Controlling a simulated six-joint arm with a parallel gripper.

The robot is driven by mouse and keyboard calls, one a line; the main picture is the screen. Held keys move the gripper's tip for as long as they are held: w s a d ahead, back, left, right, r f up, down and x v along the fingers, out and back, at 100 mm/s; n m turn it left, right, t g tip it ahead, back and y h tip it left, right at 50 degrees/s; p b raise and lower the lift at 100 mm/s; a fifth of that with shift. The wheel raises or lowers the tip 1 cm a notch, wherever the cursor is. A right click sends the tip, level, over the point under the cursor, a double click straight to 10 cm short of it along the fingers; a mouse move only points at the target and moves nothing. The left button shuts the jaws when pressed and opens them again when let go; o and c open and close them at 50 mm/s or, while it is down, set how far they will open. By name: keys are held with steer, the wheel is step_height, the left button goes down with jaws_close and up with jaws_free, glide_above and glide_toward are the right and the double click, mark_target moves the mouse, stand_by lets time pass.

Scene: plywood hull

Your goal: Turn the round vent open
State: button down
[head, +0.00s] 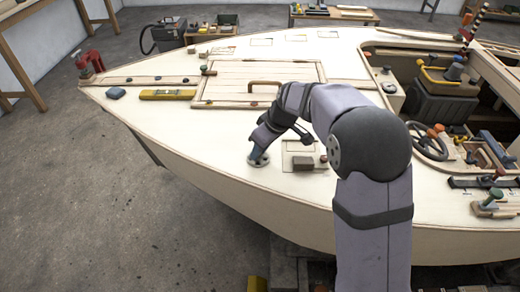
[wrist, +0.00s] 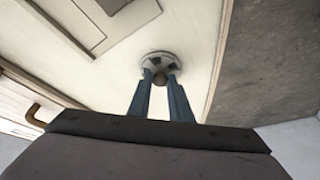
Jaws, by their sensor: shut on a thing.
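The round vent (head: 258,161) is a small grey disc on the cream deck near the hull's near edge. In the wrist view the vent (wrist: 160,60) shows dark openings around its face and a brownish knob (wrist: 160,79) at its middle. My gripper (wrist: 160,82) has its two blue fingers on either side of this knob and is shut on it. In the head view my gripper (head: 260,150) points down onto the vent from above, and its fingertips are hard to make out there.
A raised wooden hatch with a brown handle (head: 265,86) lies behind the vent. A small brown block (head: 302,163) sits on a panel to its right. The deck edge drops off close by.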

mark_target(266, 162)
steer(key=c, duration=1.6)
jaws_free()
steer(key=v, duration=0.6)
steer(key=shift+r, duration=0.3)
steer(key=shift+s+d+r, duration=0.15)
steer(key=shift+d+r, duration=0.05)
steer(key=shift+r, duration=0.2)
steer(key=shift+s, duration=0.1)
steer(key=s+d+m+g+h+p, duration=0.1)
steer(key=s+d+m+p, duration=0.2)
steer(key=s, duration=0.5)
steer(key=s+d+r+m+g+h+p, duration=0.1)
steer(key=s+d+m+p, duration=0.2)
steer(key=s, duration=0.6)
steer(key=s+d+m+g+h+p, duration=0.1)
steer(key=s+d+m+p, duration=0.3)
steer(key=s+d+p, duration=0.3)
steer(key=shift+s+d+r+h, duration=0.15)
steer(key=shift+s+d+r, duration=0.05)
steer(key=shift+s+d, duration=0.3)
steer(key=shift+s+d+r+h, duration=0.2)
steer(key=shift+s+d, duration=0.2)
steer(key=shift+s, duration=0.15)
